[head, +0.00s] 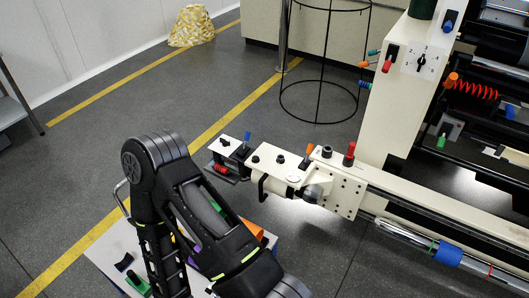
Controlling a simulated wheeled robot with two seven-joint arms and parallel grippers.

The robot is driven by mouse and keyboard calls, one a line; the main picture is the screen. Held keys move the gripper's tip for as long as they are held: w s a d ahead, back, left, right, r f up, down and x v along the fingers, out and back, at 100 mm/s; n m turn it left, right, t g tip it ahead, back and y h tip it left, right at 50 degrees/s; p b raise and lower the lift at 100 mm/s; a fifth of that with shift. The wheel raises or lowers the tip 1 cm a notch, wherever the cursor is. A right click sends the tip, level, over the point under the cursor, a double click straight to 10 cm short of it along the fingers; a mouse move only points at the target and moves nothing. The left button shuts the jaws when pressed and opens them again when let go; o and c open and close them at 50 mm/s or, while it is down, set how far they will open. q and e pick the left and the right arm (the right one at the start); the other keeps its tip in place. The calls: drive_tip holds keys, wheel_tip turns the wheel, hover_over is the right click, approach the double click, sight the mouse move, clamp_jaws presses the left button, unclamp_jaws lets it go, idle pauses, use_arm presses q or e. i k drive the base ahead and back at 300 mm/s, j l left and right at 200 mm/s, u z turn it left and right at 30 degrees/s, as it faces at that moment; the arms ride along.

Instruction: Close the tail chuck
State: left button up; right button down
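The tail-end assembly (283,172) is a cream block with black knobs at the left end of the long machine. A dark metallic round part (317,184), which may be the tail chuck, sits between this block and a cream drilled plate (345,193). I cannot tell whether it is open or closed. A red-topped lever (350,153) and an orange handle (309,151) stand upright there. One of my black arms fills the lower left, bent, in front of and left of the assembly, apart from it in the picture. Neither gripper shows.
A low table (107,259) with small coloured parts lies partly behind my arm. A black wire stand (322,119) and a yellow patterned bag (192,27) stand behind. A cream column (397,105) with a dial rises at right.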

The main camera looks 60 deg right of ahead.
sight(284, 174)
drive_tip(key=k+l, duration=0.1)
drive_tip(key=l, duration=0.35)
drive_tip(key=k+l+u, duration=0.15)
drive_tip(key=l, duration=0.7)
drive_tip(key=k+l+u, duration=0.15)
drive_tip(key=l, duration=0.25)
drive_tip(key=k+l, duration=0.15)
drive_tip(key=l, duration=0.25)
drive_tip(key=k+l+u, duration=0.15)
drive_tip(key=l, duration=0.5)
drive_tip(key=k+l, duration=0.15)
drive_tip(key=i+l, duration=0.35)
drive_tip(key=l, duration=0.2)
